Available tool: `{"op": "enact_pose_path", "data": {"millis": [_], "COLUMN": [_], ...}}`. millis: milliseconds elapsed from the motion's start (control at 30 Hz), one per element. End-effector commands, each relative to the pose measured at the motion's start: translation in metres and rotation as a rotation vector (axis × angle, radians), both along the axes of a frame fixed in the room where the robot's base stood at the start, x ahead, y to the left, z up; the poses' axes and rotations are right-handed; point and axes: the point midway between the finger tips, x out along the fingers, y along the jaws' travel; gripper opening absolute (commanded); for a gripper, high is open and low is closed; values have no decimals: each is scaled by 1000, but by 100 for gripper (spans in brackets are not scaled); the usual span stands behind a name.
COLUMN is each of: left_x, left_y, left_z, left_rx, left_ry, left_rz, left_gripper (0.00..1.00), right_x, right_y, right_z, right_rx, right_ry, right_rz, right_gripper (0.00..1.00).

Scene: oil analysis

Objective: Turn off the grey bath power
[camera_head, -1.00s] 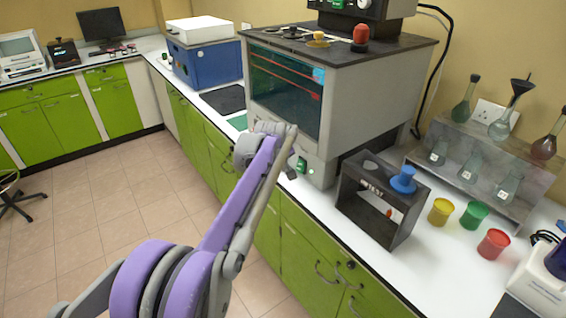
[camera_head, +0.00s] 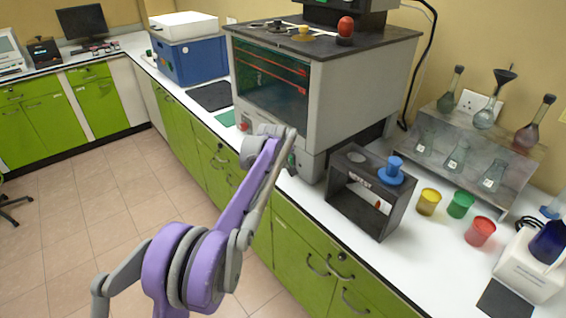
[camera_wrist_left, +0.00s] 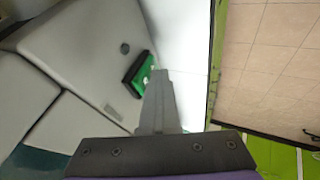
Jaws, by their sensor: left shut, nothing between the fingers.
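The grey bath (camera_head: 365,95) is a large box with a dark glass front, standing on the white worktop. In the left wrist view its grey casing fills the left side, with a green switch in a black frame (camera_wrist_left: 142,75) at its edge. My left gripper (camera_wrist_left: 163,80) is shut and empty. Its fingertips appear just beside the switch; I cannot tell whether they touch it. In the head view my left gripper (camera_head: 291,163) is at the bath's lower front and largely covers the switch area. The switch's on or off position is not clear. My right gripper is out of view.
A black stand with a blue-topped piece (camera_head: 368,190) is right of the bath. Yellow, green and red cups (camera_head: 480,232) and a flask rack (camera_head: 435,165) stand further right. A blue box (camera_head: 190,62) is left. The floor before the green cupboards is clear.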

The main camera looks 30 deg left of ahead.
Motion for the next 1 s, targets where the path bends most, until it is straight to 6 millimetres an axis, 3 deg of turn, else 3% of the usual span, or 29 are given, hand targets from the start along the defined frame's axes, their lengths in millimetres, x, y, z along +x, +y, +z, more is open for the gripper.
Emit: {"op": "enact_pose_path", "data": {"millis": [1000], "left_x": [1], "left_y": [-1], "left_z": [16], "left_rx": [-5], "left_ry": [-16], "left_rz": [0], "left_gripper": [0], "right_x": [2], "right_y": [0], "right_z": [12], "right_rx": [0], "right_ry": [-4], "right_rz": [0], "right_gripper": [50]}}
